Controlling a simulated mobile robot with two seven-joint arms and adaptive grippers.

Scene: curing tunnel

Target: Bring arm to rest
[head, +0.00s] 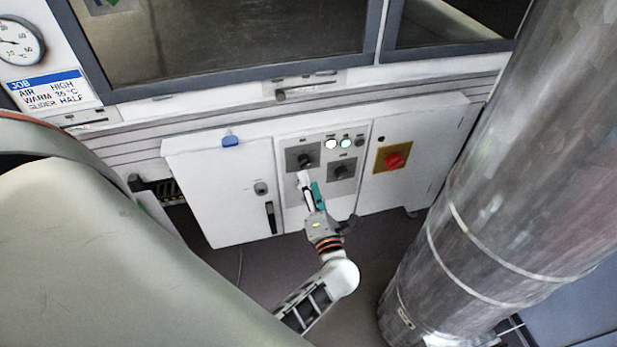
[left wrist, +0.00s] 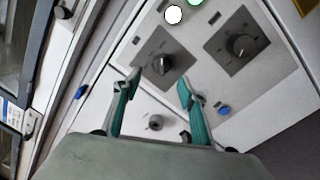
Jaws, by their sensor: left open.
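My left arm (head: 337,281) reaches up from the bottom centre in the head view toward a white control cabinet. Its gripper (head: 309,187) is in front of the control panel, just below the left black knob (head: 303,157). In the left wrist view the two teal fingers of the left gripper (left wrist: 157,92) stand apart with nothing between them. The left knob (left wrist: 161,64) shows beyond the fingertips, and the right knob (left wrist: 240,46) is off to the right. Whether a fingertip touches the panel I cannot tell. My right gripper is not in view.
A red rotary switch (head: 394,160) on a yellow plate is to the right. A thick metal duct (head: 490,190) stands at right. A job card (head: 52,91) hangs at upper left.

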